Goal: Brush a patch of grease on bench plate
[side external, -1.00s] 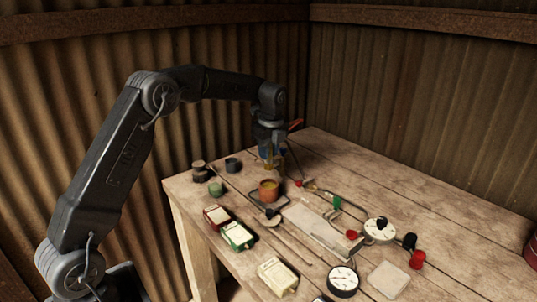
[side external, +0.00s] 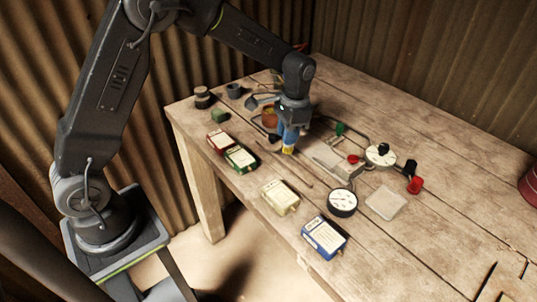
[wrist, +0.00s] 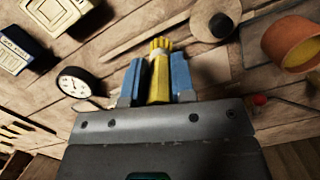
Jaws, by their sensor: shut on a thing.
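My gripper (side external: 289,140) points down over the bench, in front of the orange pot (side external: 269,117). In the wrist view its blue fingers are shut on a yellow brush-like tool (wrist: 160,72) with a ridged tip. The tool's yellow end also shows below the fingers in the side view (side external: 288,150). A flat pale metal plate (side external: 326,155), perhaps the bench plate, lies just right of the gripper. The orange pot also shows at the upper right of the wrist view (wrist: 288,40). I cannot make out any grease patch. The tool's contact with the bench is unclear.
Red (side external: 219,142), green (side external: 240,157), cream (side external: 279,197) and blue (side external: 324,236) boxes line the front edge. Thin rods lie beside the gripper. The far right bench is mostly clear.

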